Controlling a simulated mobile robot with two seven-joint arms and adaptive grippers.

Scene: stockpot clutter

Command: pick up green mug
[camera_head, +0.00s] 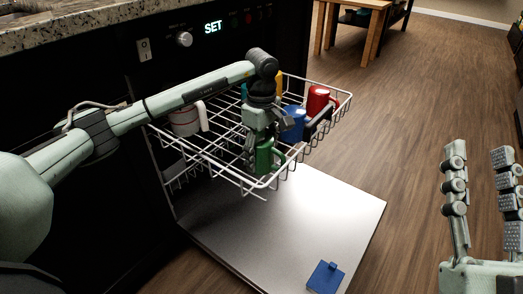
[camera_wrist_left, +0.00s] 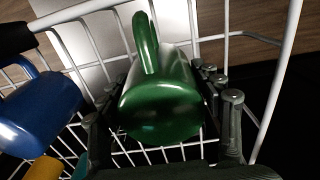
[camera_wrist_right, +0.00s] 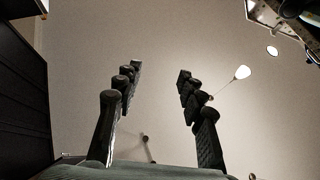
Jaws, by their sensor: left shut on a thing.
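The green mug (camera_head: 264,157) is at the front of the white dishwasher rack (camera_head: 222,177). It fills the middle of the left wrist view (camera_wrist_left: 162,95), with its handle pointing up in that picture. My left gripper (camera_head: 262,140) reaches down over the rack and is shut on the mug, with fingers on both sides of it. Whether the mug touches the rack wires is hard to tell. My right gripper (camera_head: 480,195) is open and empty at the right, away from the rack; its spread fingers also show in the right wrist view (camera_wrist_right: 158,100).
A blue mug (camera_head: 293,122), a red mug (camera_head: 318,100) and a white-and-red mug (camera_head: 187,119) are in the rack. Something yellow (camera_head: 279,82) stands behind. The dishwasher door (camera_head: 280,226) lies open below with a blue item (camera_head: 325,277). Floor at right is clear.

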